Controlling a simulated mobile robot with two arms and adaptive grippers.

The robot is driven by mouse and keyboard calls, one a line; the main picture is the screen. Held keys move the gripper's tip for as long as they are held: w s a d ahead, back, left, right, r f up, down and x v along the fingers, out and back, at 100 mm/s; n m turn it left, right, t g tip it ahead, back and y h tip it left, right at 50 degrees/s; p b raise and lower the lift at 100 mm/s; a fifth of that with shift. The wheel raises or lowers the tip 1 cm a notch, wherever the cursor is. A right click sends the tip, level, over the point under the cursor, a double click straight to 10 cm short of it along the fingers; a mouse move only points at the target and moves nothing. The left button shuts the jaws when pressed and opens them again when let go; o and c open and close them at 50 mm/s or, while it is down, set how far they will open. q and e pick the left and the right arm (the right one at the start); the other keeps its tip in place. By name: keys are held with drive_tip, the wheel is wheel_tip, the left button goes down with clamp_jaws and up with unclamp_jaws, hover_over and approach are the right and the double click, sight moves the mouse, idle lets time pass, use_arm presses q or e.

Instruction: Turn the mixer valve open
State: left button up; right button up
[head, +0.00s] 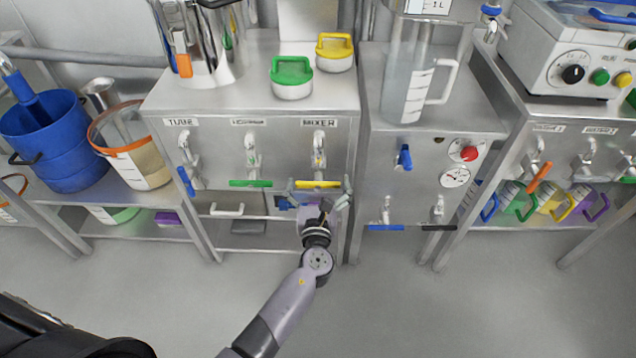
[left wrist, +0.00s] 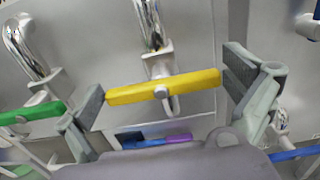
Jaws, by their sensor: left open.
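The mixer valve has a yellow bar handle (head: 318,184) lying level under a chrome tap, below the label MIXER (head: 319,121) on the steel cabinet front. My left gripper (head: 316,195) is open just in front of and slightly below this handle. In the left wrist view the yellow handle (left wrist: 190,84) lies crosswise between the two spread fingers of the left gripper (left wrist: 165,96), one finger near each end. Whether either finger touches it I cannot tell. My right gripper is in neither view.
A green valve handle (head: 250,183) sits level to the left, its end close to my left finger in the left wrist view. A blue handle (head: 186,181) hangs tilted further left. A second cabinet with a jug (head: 408,90) and a red knob (head: 469,153) stands right. The floor in front is clear.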

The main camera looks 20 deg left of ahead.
use_arm(q)
drive_tip(key=shift+c, duration=0.2)
drive_tip(key=shift+c, duration=0.8)
drive_tip(key=c, duration=0.7)
